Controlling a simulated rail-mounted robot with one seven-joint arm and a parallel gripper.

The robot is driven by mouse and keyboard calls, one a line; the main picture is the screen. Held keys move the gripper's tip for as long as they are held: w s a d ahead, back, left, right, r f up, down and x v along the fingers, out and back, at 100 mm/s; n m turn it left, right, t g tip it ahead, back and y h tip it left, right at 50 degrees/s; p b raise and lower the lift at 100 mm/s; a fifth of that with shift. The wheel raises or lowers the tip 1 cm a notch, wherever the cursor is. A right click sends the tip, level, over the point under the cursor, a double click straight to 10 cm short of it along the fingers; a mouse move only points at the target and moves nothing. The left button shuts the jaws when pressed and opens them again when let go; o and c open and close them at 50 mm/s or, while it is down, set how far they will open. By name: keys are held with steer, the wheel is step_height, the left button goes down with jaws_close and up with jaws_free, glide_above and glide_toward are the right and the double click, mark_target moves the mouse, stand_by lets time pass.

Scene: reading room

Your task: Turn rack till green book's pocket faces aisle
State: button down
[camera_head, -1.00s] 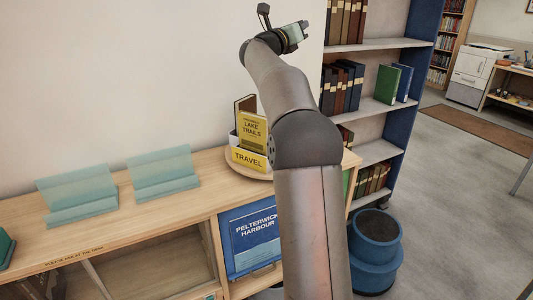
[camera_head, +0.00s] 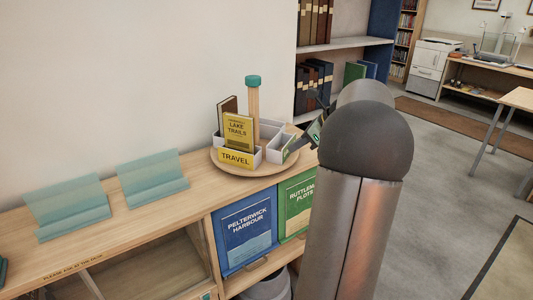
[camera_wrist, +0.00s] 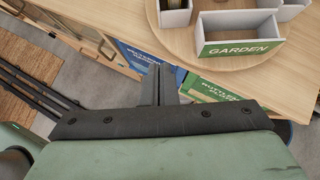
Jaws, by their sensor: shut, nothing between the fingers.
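The rack is a round wooden turntable (camera_head: 240,170) on the low cabinet, with a teal-topped post (camera_head: 253,95) and white pockets. The TRAVEL pocket (camera_head: 236,159), with a yellow label, faces the front and holds a yellow Lake Trails book (camera_head: 238,132) and a brown one. In the wrist view a GARDEN pocket (camera_wrist: 236,46) with a green label looks empty; no green book shows in the rack. My gripper (camera_wrist: 157,72) is shut and empty, just outside the turntable's rim. In the head view my arm hides most of it.
Blue Pelterwick Harbour (camera_head: 247,230) and green Ruttle Flats (camera_head: 297,205) panels front the cabinet below the rack. Two teal stands (camera_head: 68,208) (camera_head: 152,178) sit left on its top. A bookcase (camera_head: 345,52) with a green book (camera_head: 354,72) stands behind.

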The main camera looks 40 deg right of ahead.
steer(key=shift+w+a+r+p+x, duration=0.1)
steer(key=shift+w+r+p+x, duration=0.2)
steer(key=shift+x, duration=1.8)
steer(key=shift+w+a+r+p+x, duration=0.15)
steer(key=shift+w+r+x, duration=0.25)
steer(key=shift+x, duration=1.7)
steer(key=shift+w+a+r+p+x, duration=0.1)
steer(key=shift+w+r+p+x, duration=0.2)
steer(key=shift+x, duration=1.8)
steer(key=shift+a+r, duration=0.1)
